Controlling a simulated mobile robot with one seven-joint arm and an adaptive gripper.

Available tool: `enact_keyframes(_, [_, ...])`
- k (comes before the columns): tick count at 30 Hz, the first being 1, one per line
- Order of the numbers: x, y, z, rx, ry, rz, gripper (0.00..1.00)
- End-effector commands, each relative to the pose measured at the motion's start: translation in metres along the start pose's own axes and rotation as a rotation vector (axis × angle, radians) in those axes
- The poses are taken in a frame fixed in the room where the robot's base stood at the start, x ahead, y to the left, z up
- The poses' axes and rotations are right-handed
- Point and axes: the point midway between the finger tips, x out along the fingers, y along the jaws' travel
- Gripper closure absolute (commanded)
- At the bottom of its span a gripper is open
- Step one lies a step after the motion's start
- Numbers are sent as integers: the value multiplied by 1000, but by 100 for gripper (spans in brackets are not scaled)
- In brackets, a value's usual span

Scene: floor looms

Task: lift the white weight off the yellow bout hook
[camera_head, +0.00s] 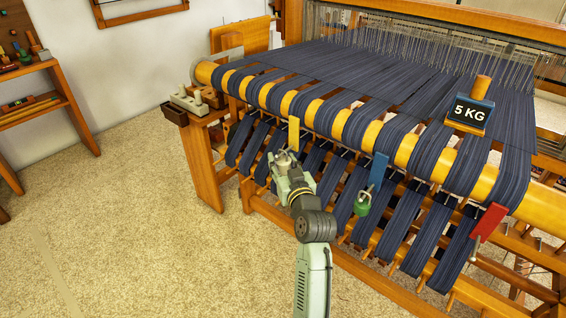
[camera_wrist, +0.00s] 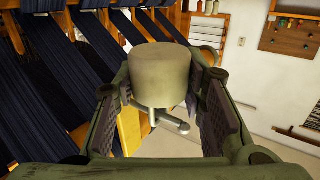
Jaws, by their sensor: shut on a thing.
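The white weight (camera_wrist: 160,75) is a pale cream cylinder that fills the middle of the wrist view. My gripper (camera_wrist: 163,95) is shut on it, with one dark ribbed pad on either side. A grey metal hook (camera_wrist: 172,122) shows just below the weight in that view; I cannot tell whether the two still touch. In the head view the yellow bout tag (camera_head: 293,133) hangs at the front beam, and my gripper (camera_head: 284,160) is right below it. There the gripper mostly hides the weight and the hook.
A green weight (camera_head: 362,204) hangs under the blue tag (camera_head: 377,168), right of my gripper. A red tag (camera_head: 488,222) hangs farther right. Dark warp bouts flank my gripper. The carpet (camera_head: 120,220) at left is clear.

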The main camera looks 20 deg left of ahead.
Motion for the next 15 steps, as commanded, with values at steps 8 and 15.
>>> enact_keyframes(8, [0,0,-2,-1,4,1,100])
enact_keyframes(15, [-1,0,-10,-1,4,1,100])
